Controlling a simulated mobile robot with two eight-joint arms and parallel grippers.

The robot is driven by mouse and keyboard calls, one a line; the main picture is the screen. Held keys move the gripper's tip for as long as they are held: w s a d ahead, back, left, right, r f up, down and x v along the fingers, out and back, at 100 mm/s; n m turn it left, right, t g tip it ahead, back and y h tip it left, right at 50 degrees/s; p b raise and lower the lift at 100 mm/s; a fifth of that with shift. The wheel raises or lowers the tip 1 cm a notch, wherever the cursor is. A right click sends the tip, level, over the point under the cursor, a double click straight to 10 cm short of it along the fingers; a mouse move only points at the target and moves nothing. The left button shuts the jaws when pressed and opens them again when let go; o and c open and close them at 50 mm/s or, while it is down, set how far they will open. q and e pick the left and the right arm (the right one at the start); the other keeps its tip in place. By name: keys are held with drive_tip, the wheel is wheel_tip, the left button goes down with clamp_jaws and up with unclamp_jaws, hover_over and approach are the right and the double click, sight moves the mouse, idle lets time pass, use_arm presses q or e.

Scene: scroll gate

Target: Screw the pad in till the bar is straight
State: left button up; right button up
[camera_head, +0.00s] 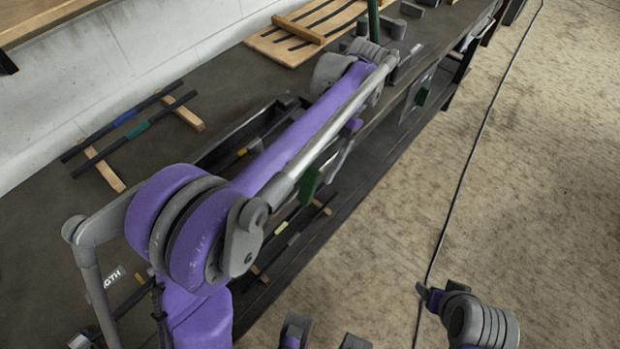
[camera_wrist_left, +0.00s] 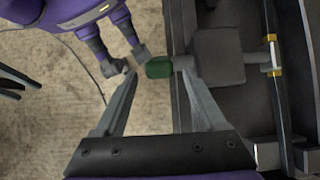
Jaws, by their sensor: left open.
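My left gripper (camera_head: 408,62) is at the far end of the purple arm, by the bench's front edge. In the left wrist view its two long grey fingers are spread, with nothing held. The green pad (camera_wrist_left: 158,68) shows in the gap between the fingertips, at the bench's edge. I cannot tell how far below the tips it lies. A grey block (camera_wrist_left: 218,58) is right of the pad. A dark bar (camera_wrist_left: 282,95) with yellow bands runs beyond the block; I cannot judge its straightness. In the head view, green pads show below the gripper (camera_head: 421,97) and beside my forearm (camera_head: 308,187).
A slatted wooden board (camera_head: 305,30) lies at the back, near a green post (camera_head: 374,18). A cable (camera_head: 480,135) crosses the open floor at the right.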

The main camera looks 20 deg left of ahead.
sight(308, 188)
use_arm(q)
drive_tip(key=v, duration=0.3)
drive_tip(key=shift+s, duration=0.1)
drive_tip(key=s+r+t+p, duration=0.1)
drive_tip(key=s+a+t+h+p, duration=0.1)
drive_tip(key=t+p, duration=0.1)
drive_tip(key=s+r+t+h+p, duration=0.1)
drive_tip(key=s+t, duration=0.1)
drive_tip(key=shift+s+a+r+p, duration=0.1)
drive_tip(key=shift+a+r+p, duration=0.2)
drive_tip(key=shift+a+p, duration=0.05)
drive_tip(key=shift+s+a+t+p, duration=0.1)
drive_tip(key=shift+s+t+p, duration=0.3)
drive_tip(key=shift+t, duration=0.4)
wheel_tip(308, 188, down, 11)
drive_tip(key=shift+r+b, duration=0.1)
drive_tip(key=shift+b, duration=0.4)
drive_tip(key=shift+c, duration=0.3)
clamp_jaws()
